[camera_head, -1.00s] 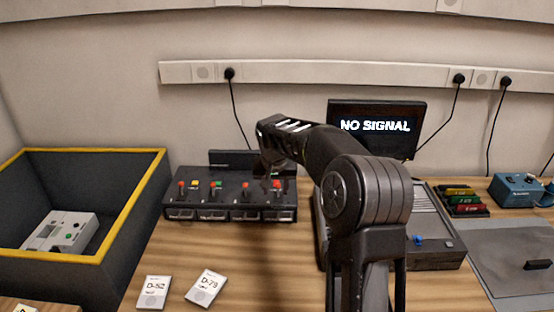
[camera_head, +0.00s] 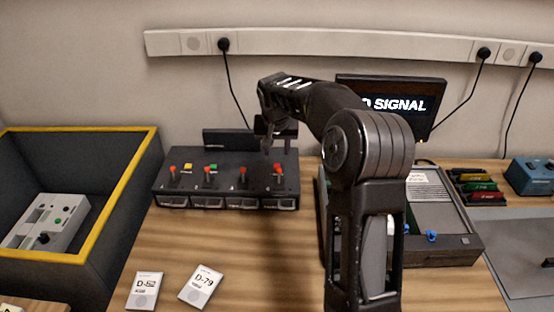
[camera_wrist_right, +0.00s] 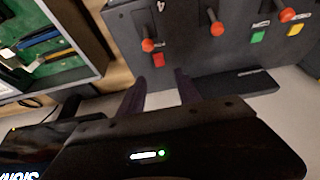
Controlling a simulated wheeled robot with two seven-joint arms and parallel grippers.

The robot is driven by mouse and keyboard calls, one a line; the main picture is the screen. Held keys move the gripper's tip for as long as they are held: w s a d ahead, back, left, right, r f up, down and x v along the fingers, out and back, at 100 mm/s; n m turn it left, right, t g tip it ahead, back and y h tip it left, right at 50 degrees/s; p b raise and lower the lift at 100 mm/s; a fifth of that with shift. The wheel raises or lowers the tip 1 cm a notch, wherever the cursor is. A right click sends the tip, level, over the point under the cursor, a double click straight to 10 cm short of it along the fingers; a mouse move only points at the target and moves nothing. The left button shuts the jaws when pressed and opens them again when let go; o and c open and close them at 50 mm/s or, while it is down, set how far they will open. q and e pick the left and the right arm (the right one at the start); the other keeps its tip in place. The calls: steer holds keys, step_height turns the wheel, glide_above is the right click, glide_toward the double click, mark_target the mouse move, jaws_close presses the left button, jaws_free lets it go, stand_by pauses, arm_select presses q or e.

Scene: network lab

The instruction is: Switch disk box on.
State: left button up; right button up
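A black box with several bays along its front (camera_head: 229,191), which looks like the disk box, stands on the bench. Its top carries several red-knobbed levers and small yellow, green and red markers. In the right wrist view a red-knobbed lever (camera_wrist_right: 147,45) beside a red marker (camera_wrist_right: 159,60) lies just beyond the fingertips. My right gripper (camera_head: 268,138) hangs at the back right of the box, partly hidden by its own wrist. In the wrist view its two fingers (camera_wrist_right: 160,77) are apart, with nothing between them. My left gripper is not in view.
A yellow-rimmed crate (camera_head: 97,258) stands left, holding a grey device (camera_head: 50,222). Cards D-52 (camera_head: 145,291) and D-79 (camera_head: 201,287) lie in front. A monitor (camera_head: 425,92) and a grey machine (camera_head: 443,215) are at right, partly behind my arm.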

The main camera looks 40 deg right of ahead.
mark_target(277, 164)
steer(key=p+x, duration=0.1)
steer(key=x, duration=0.6)
steer(key=shift+f, duration=0.25)
steer(key=shift+c, duration=0.3)
jaws_close()
